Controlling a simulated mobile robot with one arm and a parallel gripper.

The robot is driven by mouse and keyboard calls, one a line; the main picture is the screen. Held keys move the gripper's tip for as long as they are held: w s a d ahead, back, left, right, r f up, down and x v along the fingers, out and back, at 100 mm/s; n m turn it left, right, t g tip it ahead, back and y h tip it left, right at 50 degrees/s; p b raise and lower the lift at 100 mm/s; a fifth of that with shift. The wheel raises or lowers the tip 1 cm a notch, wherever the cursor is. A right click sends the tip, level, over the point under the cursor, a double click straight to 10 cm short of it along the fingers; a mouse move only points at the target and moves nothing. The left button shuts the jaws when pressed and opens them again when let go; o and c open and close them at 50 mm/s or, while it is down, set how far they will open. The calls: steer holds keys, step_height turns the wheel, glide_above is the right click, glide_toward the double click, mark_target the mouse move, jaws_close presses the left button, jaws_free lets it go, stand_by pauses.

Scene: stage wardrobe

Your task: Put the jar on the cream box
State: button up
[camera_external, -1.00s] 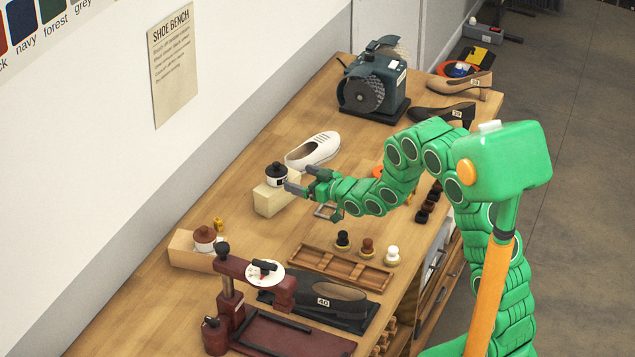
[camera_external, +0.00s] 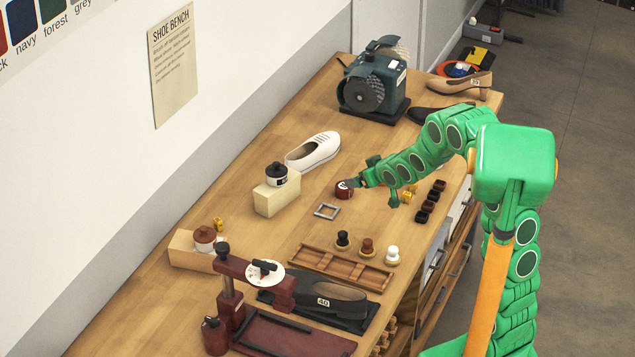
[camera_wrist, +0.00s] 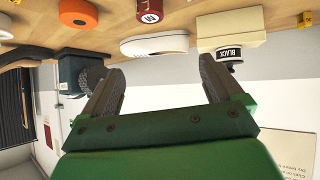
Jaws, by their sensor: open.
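The jar (camera_external: 277,174), dark with a black lid and a white label, stands upright on top of the cream box (camera_external: 268,203). In the wrist view, which is upside down, the jar (camera_wrist: 229,54) reads "BLACK" and touches the top face of the cream box (camera_wrist: 232,27). My gripper (camera_external: 358,183) is to the right of the box, apart from it and the jar, by a dark red tin. In the wrist view my gripper (camera_wrist: 163,85) has its two fingers spread with nothing between them.
The dark red tin (camera_external: 344,190) and a metal frame (camera_external: 327,211) are right of the box. A white shoe (camera_external: 313,151) lies behind it. A brown-lidded jar (camera_external: 205,237) and a maroon press (camera_external: 230,290) stand nearer. Bare bench lies left of the box.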

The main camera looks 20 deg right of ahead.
steer(key=s+d+r+m+g+h, duration=0.1)
steer(key=s+d+r+g+h, duration=0.3)
steer(key=s, duration=0.6)
steer(key=s+d+f+m+g+y, duration=0.1)
steer(key=s+d+m+g, duration=0.1)
steer(key=s+d, duration=0.55)
steer(key=s+r+g, duration=0.2)
steer(key=s+g, duration=0.1)
steer(key=s, duration=1.1)
steer(key=s+r+m+g, duration=0.1)
steer(key=s+r+g, duration=0.1)
steer(key=s, duration=1.2)
steer(key=shift+s+r+g+y, duration=0.15)
steer(key=shift+s+g+y, duration=0.15)
steer(key=shift+g, duration=0.3)
